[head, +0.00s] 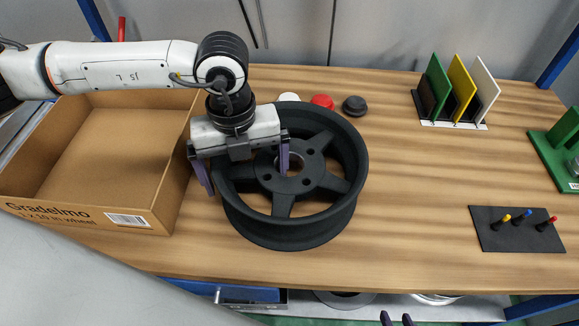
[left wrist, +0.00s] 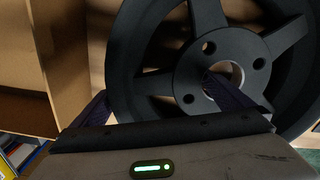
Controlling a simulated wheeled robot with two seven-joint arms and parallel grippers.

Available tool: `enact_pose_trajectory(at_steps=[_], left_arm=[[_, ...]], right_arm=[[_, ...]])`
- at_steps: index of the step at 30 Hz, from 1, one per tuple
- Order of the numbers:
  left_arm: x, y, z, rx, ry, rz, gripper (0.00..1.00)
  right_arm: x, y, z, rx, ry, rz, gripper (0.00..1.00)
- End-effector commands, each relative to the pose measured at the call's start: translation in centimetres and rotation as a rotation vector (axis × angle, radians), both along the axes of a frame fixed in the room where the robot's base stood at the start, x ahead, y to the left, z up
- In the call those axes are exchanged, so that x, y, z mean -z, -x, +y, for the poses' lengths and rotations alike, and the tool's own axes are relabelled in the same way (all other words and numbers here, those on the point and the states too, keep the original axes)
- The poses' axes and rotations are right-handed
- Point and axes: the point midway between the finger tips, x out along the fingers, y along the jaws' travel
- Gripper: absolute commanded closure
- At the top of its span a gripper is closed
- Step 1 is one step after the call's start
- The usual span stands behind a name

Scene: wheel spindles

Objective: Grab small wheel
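A dark grey spoked wheel (head: 325,222) lies flat on the wooden table in the middle of the head view. It fills much of the left wrist view (left wrist: 212,48), where its hub hole and bolt holes show. My left gripper (head: 245,178) is open over the wheel's left side. One purple finger is outside the rim at the left, the other is over the hub area. It is not visibly closed on the rim.
An open cardboard box (head: 115,150) stands left of the wheel. White, red and black round caps (head: 322,101) lie behind it. A rack with coloured plates (head: 455,124) and a black mat with pegs (head: 490,237) are at the right. The table right of the wheel is clear.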

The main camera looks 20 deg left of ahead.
Motion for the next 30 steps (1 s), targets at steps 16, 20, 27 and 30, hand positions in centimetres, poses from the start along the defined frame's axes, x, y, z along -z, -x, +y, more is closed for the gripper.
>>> enact_pose_trajectory(at_steps=[16, 20, 27, 30], left_arm=[[-0.4, -0.2, -0.1, 0.0, 0.004, -0.008, 0.75], [-0.5, -0.2, -0.1, 0.0, 0.005, -0.008, 0.75], [-3.0, -0.3, -0.2, 0.0, 0.007, -0.013, 0.75], [-4.8, -0.3, -0.2, 0.0, 0.007, -0.013, 0.75]], right_arm=[[0.2, 0.4, -0.1, -0.001, 0.002, 0.009, 0.69], [0.2, 0.4, -0.1, -0.001, 0.002, 0.01, 0.69], [0.5, 0.4, -0.1, -0.001, 0.002, 0.01, 0.69], [0.6, 0.4, -0.1, -0.001, 0.002, 0.009, 0.69]])
